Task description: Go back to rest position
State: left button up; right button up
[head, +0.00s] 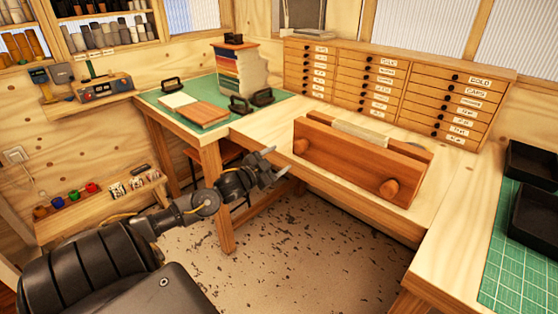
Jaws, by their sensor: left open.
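My left gripper (275,164) comes in from the left on its dark arm. It is open and empty, held over the floor in front of the wooden bench (262,133). Its fingertips point toward the bench's front edge, left of the wooden clamp (350,160). I cannot tell whether it touches the bench. My right gripper is out of view.
The clamp, with round knobs, stands on the bench. A green mat (183,88) with a wooden board (198,112) lies at back left. A drawer cabinet (385,88) lines the wall. Black trays (535,215) sit at right. The floor (270,260) is clear.

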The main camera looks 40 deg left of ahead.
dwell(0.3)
